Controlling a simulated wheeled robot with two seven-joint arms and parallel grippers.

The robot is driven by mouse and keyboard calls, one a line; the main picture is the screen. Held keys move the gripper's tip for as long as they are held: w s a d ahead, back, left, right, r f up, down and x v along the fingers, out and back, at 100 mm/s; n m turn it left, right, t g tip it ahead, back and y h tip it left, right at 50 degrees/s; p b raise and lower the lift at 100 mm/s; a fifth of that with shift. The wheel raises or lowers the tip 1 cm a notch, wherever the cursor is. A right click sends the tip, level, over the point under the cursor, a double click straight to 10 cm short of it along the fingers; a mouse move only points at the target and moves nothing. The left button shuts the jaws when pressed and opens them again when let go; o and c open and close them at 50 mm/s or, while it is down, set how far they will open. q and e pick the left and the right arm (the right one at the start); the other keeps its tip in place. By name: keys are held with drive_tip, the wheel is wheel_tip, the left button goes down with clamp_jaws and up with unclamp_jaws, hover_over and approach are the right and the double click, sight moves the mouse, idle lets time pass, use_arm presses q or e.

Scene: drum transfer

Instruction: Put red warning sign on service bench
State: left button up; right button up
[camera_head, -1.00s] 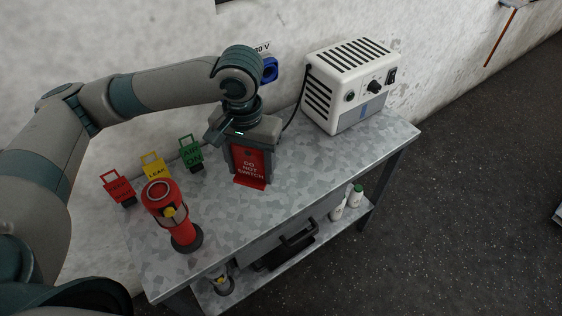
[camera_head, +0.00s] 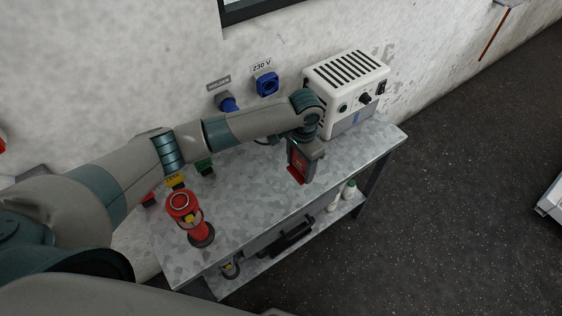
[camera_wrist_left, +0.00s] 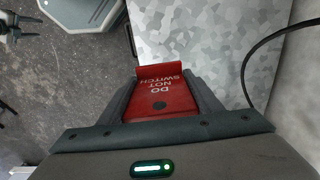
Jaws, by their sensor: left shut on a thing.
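The red warning sign (camera_head: 297,173), lettered DO NOT SWITCH, is in my left gripper (camera_head: 302,160) at the right part of the service bench (camera_head: 250,188). The left gripper is shut on the sign. In the left wrist view the sign (camera_wrist_left: 162,92) sits between both fingers, tilted, with its lettering upside down. Bare bench top (camera_wrist_left: 205,40) shows beyond it. I cannot tell whether the sign touches the bench. My right gripper is not in view.
A white slotted box (camera_head: 347,85) stands at the bench's back right. A black cable (camera_wrist_left: 247,65) runs near the gripper. The bench middle is clear.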

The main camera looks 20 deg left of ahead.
use_arm(q)
drive_tip(key=shift+w+f, duration=0.1)
idle(0.3)
drive_tip(key=shift+w+a+f, duration=0.15)
drive_tip(key=shift+a+f, duration=0.05)
drive_tip(key=shift+a, duration=0.1)
drive_tip(key=w+a+f+b, duration=0.2)
drive_tip(key=a+f, duration=0.1)
drive_tip(key=b, duration=0.7)
approach(274, 171)
drive_tip(key=shift+s+d+f, duration=0.3)
drive_tip(key=shift+d+f, duration=0.25)
drive_tip(key=shift+d, duration=0.05)
drive_tip(key=shift+w+a+f+b, duration=0.15)
drive_tip(key=shift+w+a+b, duration=0.25)
drive_tip(key=shift+a, duration=0.25)
drive_tip(key=shift+s, duration=0.1)
wheel_tip(274, 171, down, 4)
drive_tip(key=b, duration=0.5)
